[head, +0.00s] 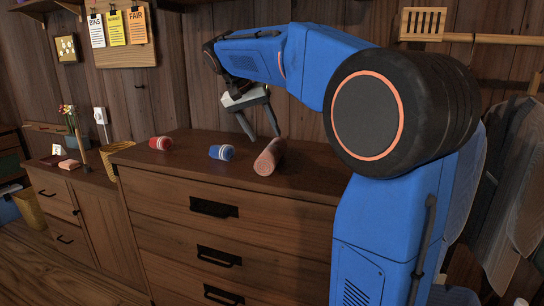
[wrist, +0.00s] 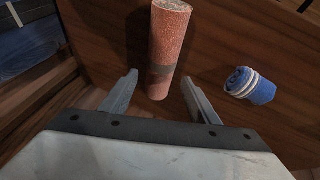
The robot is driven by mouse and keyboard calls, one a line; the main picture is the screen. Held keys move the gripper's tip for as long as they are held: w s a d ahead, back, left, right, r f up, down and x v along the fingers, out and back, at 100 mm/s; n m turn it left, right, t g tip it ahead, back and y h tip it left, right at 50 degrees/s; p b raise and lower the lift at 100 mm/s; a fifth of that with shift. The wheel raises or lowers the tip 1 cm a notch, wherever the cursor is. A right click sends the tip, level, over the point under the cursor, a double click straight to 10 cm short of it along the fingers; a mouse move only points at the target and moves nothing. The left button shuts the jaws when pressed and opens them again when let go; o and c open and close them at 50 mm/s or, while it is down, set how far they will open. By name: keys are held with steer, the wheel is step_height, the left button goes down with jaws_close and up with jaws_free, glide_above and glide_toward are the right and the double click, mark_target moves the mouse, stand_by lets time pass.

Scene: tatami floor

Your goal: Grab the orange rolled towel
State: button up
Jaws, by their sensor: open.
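The orange rolled towel (head: 269,158) lies on top of the wooden dresser, to the right of the blue roll in the head view. In the wrist view the towel (wrist: 168,45) runs away from me, with a darker band near its closer end. My gripper (head: 264,138) is above the dresser top, fingers pointing down, close to the towel. In the wrist view my gripper (wrist: 160,88) is open and empty. The towel's closer end sits roughly between and just beyond the fingertips. I cannot tell whether they touch.
A blue roll with white stripes (head: 222,152) lies left of the towel and shows at right in the wrist view (wrist: 250,85). A red-and-white roll (head: 160,143) is further left on the dresser (head: 185,160). Hanging clothes (head: 510,170) are at right. Bare dresser top separates the rolls.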

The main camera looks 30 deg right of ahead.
mark_target(270, 146)
steer(key=shift+x, duration=3.75)
steer(key=shift+a, duration=0.1)
steer(key=c, duration=0.9)
